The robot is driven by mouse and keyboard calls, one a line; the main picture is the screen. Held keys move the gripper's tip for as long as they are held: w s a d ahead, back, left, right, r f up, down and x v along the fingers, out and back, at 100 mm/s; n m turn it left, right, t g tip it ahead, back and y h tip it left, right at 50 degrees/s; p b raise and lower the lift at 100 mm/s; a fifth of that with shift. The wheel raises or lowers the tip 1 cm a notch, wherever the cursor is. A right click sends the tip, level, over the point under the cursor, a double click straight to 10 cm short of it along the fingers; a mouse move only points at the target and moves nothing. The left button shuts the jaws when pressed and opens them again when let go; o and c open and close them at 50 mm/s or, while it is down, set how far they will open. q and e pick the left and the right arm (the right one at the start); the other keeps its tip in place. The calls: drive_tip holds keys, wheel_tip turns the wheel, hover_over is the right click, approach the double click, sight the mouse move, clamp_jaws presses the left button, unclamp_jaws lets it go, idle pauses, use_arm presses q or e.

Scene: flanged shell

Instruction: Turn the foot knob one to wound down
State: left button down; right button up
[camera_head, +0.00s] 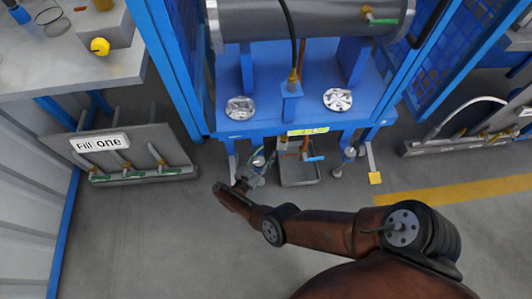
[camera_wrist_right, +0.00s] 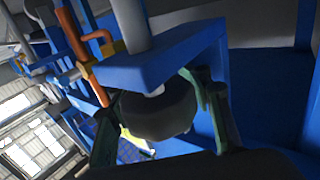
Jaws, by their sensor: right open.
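A dark grey round knob (camera_wrist_right: 158,112) hangs under a blue bracket (camera_wrist_right: 165,52) with a grey post above it in the right wrist view. My right gripper (camera_wrist_right: 160,122) is open, with one finger on each side of the knob. I cannot tell whether the fingers touch it. In the head view my right gripper (camera_head: 250,178) is low at the front left leg of the blue stand (camera_head: 300,65). The knob there is small and partly covered, and its label cannot be read. My left gripper is out of view.
A grey cylindrical shell (camera_head: 300,18) lies on the stand. A grey tray (camera_head: 300,173) with copper pipework above it is right of my gripper. A rack labelled "Fill one" (camera_head: 135,160) stands at left. The floor in front of the rack is clear.

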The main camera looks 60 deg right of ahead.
sight(256, 167)
drive_tip(key=a, duration=0.5)
drive_tip(key=shift+a, duration=0.35)
drive_tip(key=shift+s+a, duration=0.2)
drive_tip(key=shift+a, duration=0.6)
